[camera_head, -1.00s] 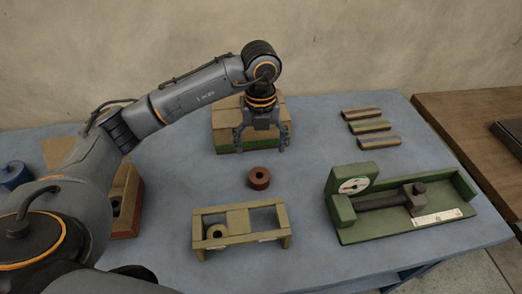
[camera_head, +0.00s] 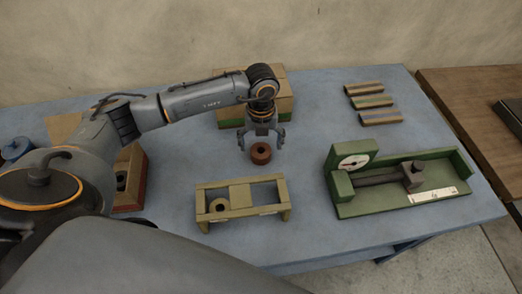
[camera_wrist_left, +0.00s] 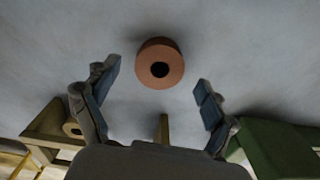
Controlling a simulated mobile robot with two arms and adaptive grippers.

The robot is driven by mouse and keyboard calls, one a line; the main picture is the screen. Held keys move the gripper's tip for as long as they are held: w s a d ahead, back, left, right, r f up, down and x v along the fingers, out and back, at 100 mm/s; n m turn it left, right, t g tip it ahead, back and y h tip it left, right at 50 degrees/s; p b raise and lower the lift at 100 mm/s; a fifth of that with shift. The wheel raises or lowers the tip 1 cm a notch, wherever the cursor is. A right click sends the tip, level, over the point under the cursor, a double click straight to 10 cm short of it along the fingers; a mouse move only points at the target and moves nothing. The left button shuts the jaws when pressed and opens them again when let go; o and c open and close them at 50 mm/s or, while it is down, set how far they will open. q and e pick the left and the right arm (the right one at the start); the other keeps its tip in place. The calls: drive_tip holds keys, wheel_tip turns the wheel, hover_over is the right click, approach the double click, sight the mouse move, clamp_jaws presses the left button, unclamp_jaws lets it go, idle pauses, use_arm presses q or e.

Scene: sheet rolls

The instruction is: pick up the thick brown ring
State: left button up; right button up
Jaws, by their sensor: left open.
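The thick brown ring (camera_head: 260,153) lies on the blue table, its dark hole facing up. It also shows in the left wrist view (camera_wrist_left: 160,64), beyond the fingertips and roughly centred between them. My left gripper (camera_head: 262,142) is open and empty, just above and behind the ring, fingers spread to either side. In the left wrist view its two fingers (camera_wrist_left: 155,77) stand wide apart, with nothing between the pads. I cannot tell its exact height over the ring. My right gripper is not in view.
A wooden frame (camera_head: 240,196) with a pale ring (camera_head: 218,206) in it stands in front of the brown ring. A green gauge fixture (camera_head: 345,209) stands to the right. Behind the gripper is a tan and green box (camera_head: 285,100). Several striped pieces (camera_head: 371,102) lie at the back right.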

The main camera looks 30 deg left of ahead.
sight(260, 152)
use_arm(q)
drive_tip(key=shift+f, duration=1.3)
drive_tip(key=c, duration=1.3)
drive_tip(key=shift+r, duration=0.2)
